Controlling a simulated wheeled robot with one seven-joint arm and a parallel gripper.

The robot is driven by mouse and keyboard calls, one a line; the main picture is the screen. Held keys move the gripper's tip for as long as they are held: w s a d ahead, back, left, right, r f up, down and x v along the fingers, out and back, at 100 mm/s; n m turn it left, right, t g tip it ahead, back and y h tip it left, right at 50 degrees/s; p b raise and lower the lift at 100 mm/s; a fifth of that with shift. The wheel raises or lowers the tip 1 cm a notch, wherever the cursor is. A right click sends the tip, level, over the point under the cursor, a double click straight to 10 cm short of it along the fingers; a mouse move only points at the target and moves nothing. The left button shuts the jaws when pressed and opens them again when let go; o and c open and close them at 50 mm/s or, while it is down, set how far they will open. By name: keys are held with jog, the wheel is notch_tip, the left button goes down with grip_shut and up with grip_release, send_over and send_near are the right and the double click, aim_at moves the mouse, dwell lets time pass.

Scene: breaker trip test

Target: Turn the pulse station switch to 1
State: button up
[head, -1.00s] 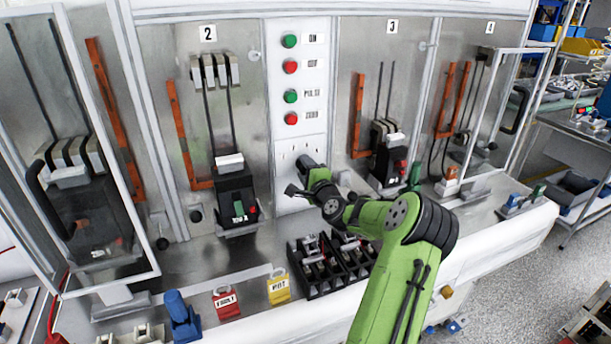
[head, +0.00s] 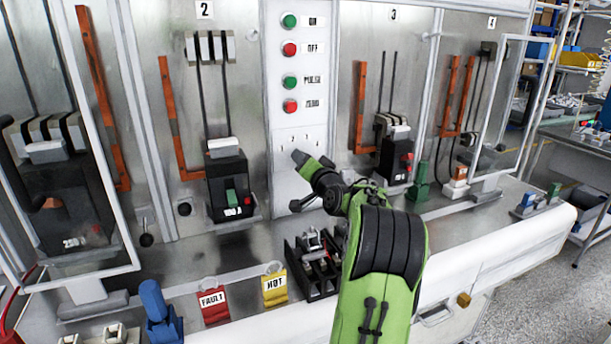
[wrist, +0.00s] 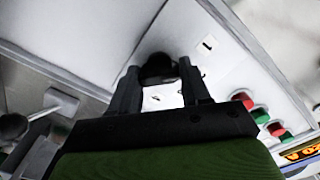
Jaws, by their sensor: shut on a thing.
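The pulse station is the white panel (head: 300,90) between bays 2 and 3, with a column of green and red buttons and small position marks below them. Its dark round switch knob (wrist: 160,68) shows in the wrist view between my fingertips. My gripper (wrist: 160,80) is shut on this knob. In the head view my gripper (head: 298,156) reaches the lower part of the panel, and it hides the knob there. Which mark the knob points to cannot be told.
Breakers stand in the bays on both sides, such as the bay 2 breaker (head: 230,185). A red FAULT tag (head: 213,305) and a yellow tag (head: 275,288) lie at the front edge.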

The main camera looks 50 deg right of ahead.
jog(key=shift+f+n+b, duration=0.15)
jog(key=shift+n+b, duration=1)
jog(key=shift+n, duration=0.05)
jog(key=o, duration=1.1)
jog(key=shift+c, duration=0.2)
jog(key=b+v, duration=0.1)
jog(key=v, duration=1.4)
jog(key=shift+s+a, duration=0.2)
jog(key=shift+s, duration=0.15)
